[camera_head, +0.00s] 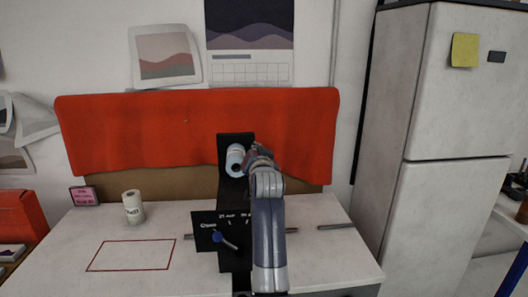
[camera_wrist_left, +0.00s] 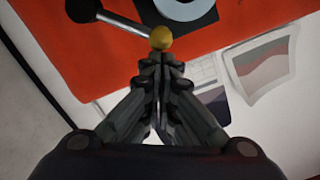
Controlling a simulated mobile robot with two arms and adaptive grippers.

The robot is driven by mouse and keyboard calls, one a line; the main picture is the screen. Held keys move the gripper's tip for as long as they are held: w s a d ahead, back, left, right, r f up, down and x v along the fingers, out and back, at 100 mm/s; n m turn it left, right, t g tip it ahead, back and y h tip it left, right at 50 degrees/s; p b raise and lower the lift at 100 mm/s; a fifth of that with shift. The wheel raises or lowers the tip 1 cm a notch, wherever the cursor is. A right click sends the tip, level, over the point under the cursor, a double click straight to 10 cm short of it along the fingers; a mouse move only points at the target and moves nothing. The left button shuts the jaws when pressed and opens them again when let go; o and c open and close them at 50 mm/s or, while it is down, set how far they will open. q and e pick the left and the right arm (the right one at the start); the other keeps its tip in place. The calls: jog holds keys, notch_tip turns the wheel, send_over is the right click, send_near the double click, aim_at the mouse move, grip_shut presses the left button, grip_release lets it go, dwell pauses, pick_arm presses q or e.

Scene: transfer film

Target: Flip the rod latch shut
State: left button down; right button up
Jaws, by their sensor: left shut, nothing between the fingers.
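The rod latch shows in the left wrist view as a metal rod (camera_wrist_left: 122,24) running from a dark round end at the upper left to a yellow ball tip (camera_wrist_left: 160,37). My left gripper (camera_wrist_left: 160,62) is shut and empty, with its fingertips just below the yellow ball in the picture. I cannot tell whether they touch it. In the head view my left gripper (camera_head: 258,152) is at the right side of a black upright post (camera_head: 224,150) with a pale roll-like part (camera_head: 236,160). My arm hides the latch there. My right gripper is not in view.
A white roll (camera_head: 133,208) and a pink card (camera_head: 84,195) stand on the white table (camera_head: 75,230). A red cloth (camera_head: 130,130) hangs behind. A fridge (camera_head: 440,180) stands right.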

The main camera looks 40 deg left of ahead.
pick_arm(q)
jog(key=shift+s+a+f+n+t+h+b, duration=0.2)
jog(key=shift+s+a+f+n, duration=0.4)
jog(key=shift+n, duration=0.5)
jog(key=shift+s+a+f+n+h+b, duration=0.1)
jog(key=shift+s+a+f+n+b, duration=0.25)
jog(key=shift+s+f+n, duration=0.55)
jog(key=shift+s+a+f+n+t+h+b, duration=0.1)
jog(key=shift+s+a+f+n+b, duration=0.3)
jog(key=shift+n, duration=0.9)
jog(key=shift+w+a+f, duration=0.15)
